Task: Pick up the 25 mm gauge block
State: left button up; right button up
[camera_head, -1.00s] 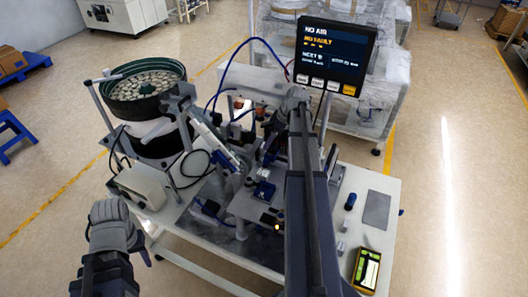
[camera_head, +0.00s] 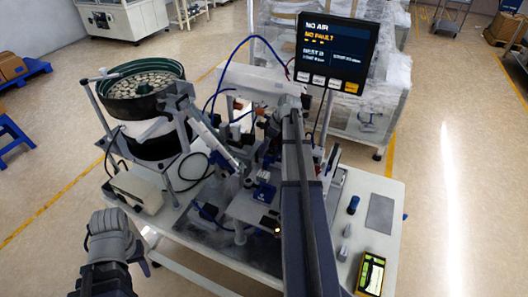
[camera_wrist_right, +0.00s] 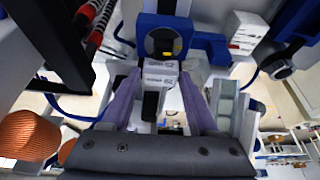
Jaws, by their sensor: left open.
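In the right wrist view, two pale block-like pieces with small dark markings, an upper one (camera_wrist_right: 160,67) and a lower one (camera_wrist_right: 160,80), stand between the purple-grey fingers of my right gripper (camera_wrist_right: 159,84). The fingers are spread, with gaps to both sides of these pieces. I cannot read the markings or tell which piece, if either, is the 25 mm gauge block. In the head view my right arm reaches over the bench and hides much of its own gripper. My left gripper (camera_head: 108,222) is open and empty in front of the bench's left side.
A bowl feeder (camera_head: 145,90) stands at the bench's left, with a grey control box (camera_head: 138,188) below. A display (camera_head: 333,50) rises behind my right arm. Small grey pieces (camera_head: 346,230), a grey plate (camera_head: 380,213) and a yellow meter (camera_head: 370,272) lie right.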

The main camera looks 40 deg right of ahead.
grip_shut()
dwell(0.5)
notch_tip(320, 180, up, 10)
jog(key=p, duration=1)
